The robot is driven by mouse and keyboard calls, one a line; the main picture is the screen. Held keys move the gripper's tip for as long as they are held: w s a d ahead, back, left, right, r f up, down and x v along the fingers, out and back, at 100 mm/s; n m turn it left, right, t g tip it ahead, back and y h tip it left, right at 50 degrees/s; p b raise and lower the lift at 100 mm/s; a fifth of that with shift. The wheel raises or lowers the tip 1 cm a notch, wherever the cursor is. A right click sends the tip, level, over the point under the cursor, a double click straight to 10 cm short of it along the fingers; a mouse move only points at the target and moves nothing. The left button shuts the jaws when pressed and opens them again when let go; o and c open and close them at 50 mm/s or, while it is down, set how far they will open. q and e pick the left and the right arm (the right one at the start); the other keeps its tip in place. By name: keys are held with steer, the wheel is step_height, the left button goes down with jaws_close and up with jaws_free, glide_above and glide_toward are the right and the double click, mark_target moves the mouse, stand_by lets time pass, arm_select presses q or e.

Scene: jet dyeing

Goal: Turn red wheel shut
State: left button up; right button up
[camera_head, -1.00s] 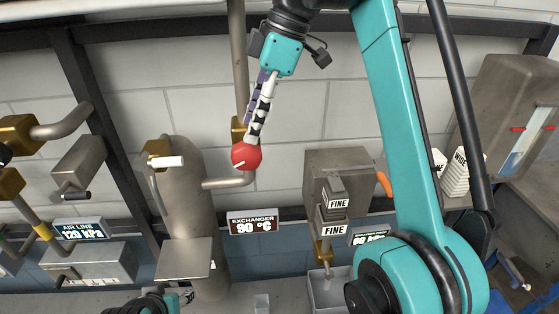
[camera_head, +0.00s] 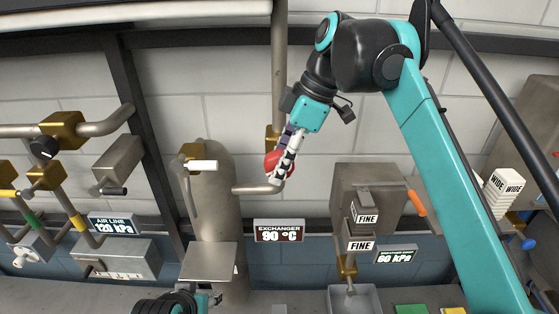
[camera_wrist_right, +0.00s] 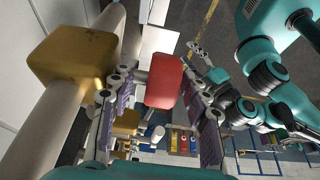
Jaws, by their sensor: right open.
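The red wheel (camera_head: 271,161) sits on the brass valve of the vertical pipe, above the exchanger sign. My right gripper (camera_head: 282,172) reaches down to it from above, its fingers in front of the wheel and covering part of it. In the right wrist view, the red wheel (camera_wrist_right: 165,82) shows between the two spread fingers of my right gripper (camera_wrist_right: 160,70), which is open. I cannot tell whether a finger touches the wheel. My left gripper (camera_head: 207,298) is partly in view at the bottom edge, low and far from the wheel; its jaws are unclear.
The brass valve body (camera_wrist_right: 75,68) and its pipe stand close beside the left finger in the wrist view. A grey tank (camera_head: 214,215) stands left of the wheel. A grey box with an orange-tipped lever (camera_head: 415,203) is to the right. The exchanger sign (camera_head: 279,231) reads 90 °C.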

steer(key=shift+s, duration=0.1)
jaws_close()
steer(key=y+b, duration=0.2)
steer(key=y, duration=0.1)
steer(key=shift+d+f+y, duration=0.15)
steer(key=shift+f+y, duration=0.05)
steer(key=shift+y, duration=0.1)
steer(key=shift+y+b, duration=1.5)
steer(key=shift+y, duration=0.2)
steer(key=shift+r, duration=0.1)
jaws_free()
